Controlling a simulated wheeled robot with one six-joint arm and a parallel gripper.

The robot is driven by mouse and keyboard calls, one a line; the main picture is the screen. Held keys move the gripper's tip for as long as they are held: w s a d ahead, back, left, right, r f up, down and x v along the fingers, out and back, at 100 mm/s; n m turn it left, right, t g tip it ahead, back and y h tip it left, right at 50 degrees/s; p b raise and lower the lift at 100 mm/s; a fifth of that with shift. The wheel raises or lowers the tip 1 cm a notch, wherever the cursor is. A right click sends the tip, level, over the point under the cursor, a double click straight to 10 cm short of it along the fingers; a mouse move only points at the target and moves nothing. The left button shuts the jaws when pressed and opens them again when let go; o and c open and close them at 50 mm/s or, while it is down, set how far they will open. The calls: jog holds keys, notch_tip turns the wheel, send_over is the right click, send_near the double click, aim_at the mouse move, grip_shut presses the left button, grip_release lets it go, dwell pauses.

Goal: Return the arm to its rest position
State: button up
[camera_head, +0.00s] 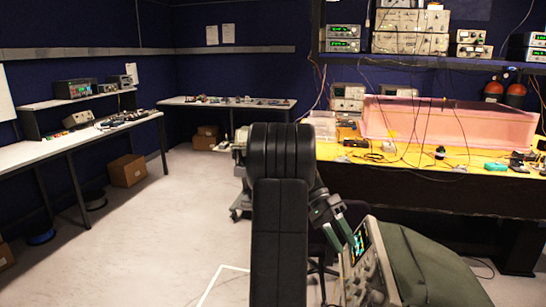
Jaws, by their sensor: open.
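My arm shows as a thick black link rising in the middle of the head view, with its upper joint at the top. My gripper (340,238) hangs to the right of this link and points down and to the right. Its greenish fingers are apart, with nothing visible between them. In the picture it is right beside the screen of a grey instrument (362,270); I cannot tell whether it touches it. The black link hides part of the arm and of the room behind it.
A dark green rounded body (430,265) adjoins the instrument at lower right. White benches (70,142) line the left wall, with a cardboard box (127,171) below.

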aim_at(373, 295)
jog(key=p+x, duration=0.2)
jog(key=x, duration=1.1)
jog(key=shift+s+d+r, duration=0.1)
jog(key=shift+d+m+t, duration=0.15)
jog(key=shift+m+t, duration=0.15)
jog(key=shift+s+m+t+y+b, duration=0.25)
jog(key=shift+m+t+y+b, duration=0.15)
jog(key=shift+m+t, duration=0.5)
jog(key=m+t, duration=0.1)
jog(key=m+t+b, duration=0.1)
jog(key=m+t, duration=0.1)
jog(key=shift+s+t+b, duration=0.25)
jog(key=shift+t+b, duration=0.05)
jog(key=shift+b, duration=0.05)
jog(key=shift+r+m+t, duration=0.1)
jog(key=shift+m+t, duration=0.2)
jog(key=shift+m, duration=0.1)
jog(key=b+v, duration=0.1)
jog(key=v, duration=1.1)
jog(key=shift+r, duration=0.4)
